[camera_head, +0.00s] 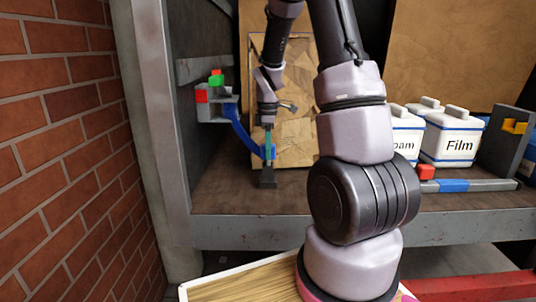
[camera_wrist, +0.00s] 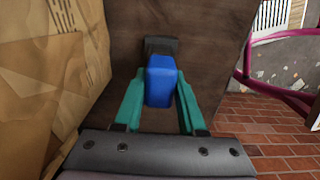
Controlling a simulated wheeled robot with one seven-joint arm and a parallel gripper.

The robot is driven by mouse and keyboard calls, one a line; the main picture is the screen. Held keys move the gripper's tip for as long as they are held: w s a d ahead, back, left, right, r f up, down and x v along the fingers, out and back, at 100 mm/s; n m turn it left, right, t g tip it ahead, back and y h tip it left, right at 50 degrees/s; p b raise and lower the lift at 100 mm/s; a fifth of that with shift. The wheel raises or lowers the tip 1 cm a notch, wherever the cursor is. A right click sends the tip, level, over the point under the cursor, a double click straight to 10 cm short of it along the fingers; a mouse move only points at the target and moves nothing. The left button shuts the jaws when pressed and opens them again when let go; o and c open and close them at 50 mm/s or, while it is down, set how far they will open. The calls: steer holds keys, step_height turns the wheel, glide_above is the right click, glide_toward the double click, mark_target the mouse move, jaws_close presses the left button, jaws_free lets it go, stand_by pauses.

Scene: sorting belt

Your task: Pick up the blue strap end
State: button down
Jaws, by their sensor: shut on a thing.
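The blue strap (camera_head: 242,133) hangs in a curve from a grey bracket at the left of the shelf. Its blue end (camera_wrist: 160,82) sits between the two green fingers of my gripper (camera_wrist: 160,105) in the wrist view. In the head view my gripper (camera_head: 268,150) points down over the shelf, in front of a tan panel, and is shut on the strap end. Behind the strap end, a dark block (camera_head: 267,178) stands on the shelf. The arm hides part of the shelf's middle.
The grey bracket (camera_head: 217,100) carries red and green blocks. White containers, one labelled Film (camera_head: 453,137), stand at the right behind a grey and blue bar (camera_head: 470,185). A brick wall (camera_head: 65,130) bounds the left side. Bare shelf (camera_head: 222,198) lies left of the gripper.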

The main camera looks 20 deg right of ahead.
step_height(320, 180, up, 10)
steer(key=shift+r, duration=0.1)
stand_by(0.4)
step_height(320, 180, up, 9)
stand_by(0.9)
stand_by(0.7)
